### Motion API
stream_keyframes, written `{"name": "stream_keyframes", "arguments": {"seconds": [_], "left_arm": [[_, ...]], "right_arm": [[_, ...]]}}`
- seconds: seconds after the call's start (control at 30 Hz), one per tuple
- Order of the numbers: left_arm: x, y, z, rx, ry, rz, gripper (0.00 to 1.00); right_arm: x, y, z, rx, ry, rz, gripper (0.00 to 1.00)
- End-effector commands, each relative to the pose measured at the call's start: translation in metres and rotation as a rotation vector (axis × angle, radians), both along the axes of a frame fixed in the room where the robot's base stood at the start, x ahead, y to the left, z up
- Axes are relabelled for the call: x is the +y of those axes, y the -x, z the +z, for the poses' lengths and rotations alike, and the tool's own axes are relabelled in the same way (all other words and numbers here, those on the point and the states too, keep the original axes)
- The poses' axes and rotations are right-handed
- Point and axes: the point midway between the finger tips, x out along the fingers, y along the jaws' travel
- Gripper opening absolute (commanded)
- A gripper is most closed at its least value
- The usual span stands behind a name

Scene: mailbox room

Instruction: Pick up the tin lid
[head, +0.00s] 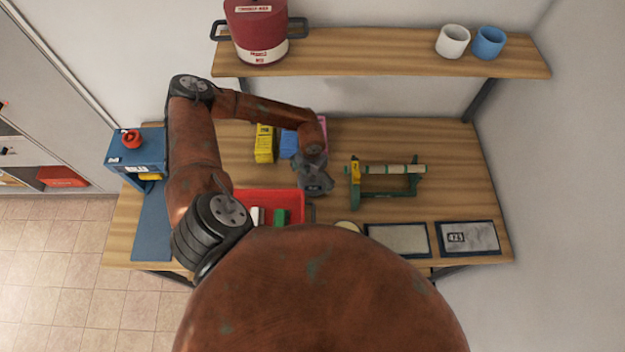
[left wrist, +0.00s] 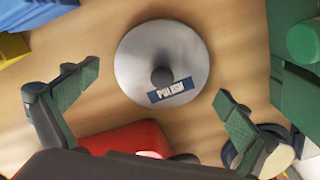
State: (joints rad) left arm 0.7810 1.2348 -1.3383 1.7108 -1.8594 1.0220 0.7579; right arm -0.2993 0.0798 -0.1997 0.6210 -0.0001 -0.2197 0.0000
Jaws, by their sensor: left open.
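The tin lid (left wrist: 140,50) is a round silver disc with a dark knob at its middle and a label reading "POLISH". It lies on the wooden table in the left wrist view. My left gripper (left wrist: 155,98) is open, its two green-padded fingers apart on either side of the lid's near edge, with nothing between them held. In the head view my left gripper (head: 316,182) is over the middle of the table, and I cannot make out the lid there. My right gripper is not in view.
A red tray (head: 270,194) lies close to the gripper on the left. A green stand with a rod (head: 385,190) is to its right. Yellow (head: 264,143) and blue (head: 289,143) objects stand behind. A shelf (head: 400,55) overhangs the back. Framed panels (head: 468,238) lie front right.

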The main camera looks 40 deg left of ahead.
Motion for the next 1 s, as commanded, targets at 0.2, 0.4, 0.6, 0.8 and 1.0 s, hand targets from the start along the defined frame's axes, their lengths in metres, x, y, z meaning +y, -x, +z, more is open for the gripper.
{"name": "stream_keyframes", "arguments": {"seconds": [0.2,0.4,0.6,0.8,1.0], "left_arm": [[-0.0001,-0.0001,-0.0076,-0.001,0.001,0.000,1.00],[0.0000,0.0000,-0.0074,-0.001,0.000,0.000,0.94],[0.0001,0.0000,-0.0072,0.000,0.000,0.001,0.80],[0.0002,0.0001,-0.0073,0.000,0.000,0.001,0.66],[0.0001,0.0007,-0.0082,0.001,0.000,0.000,0.53]], "right_arm": [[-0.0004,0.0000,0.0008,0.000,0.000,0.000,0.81],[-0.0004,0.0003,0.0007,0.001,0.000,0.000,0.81],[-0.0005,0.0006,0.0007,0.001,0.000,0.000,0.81],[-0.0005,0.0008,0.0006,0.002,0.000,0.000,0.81],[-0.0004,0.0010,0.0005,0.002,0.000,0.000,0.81]]}}
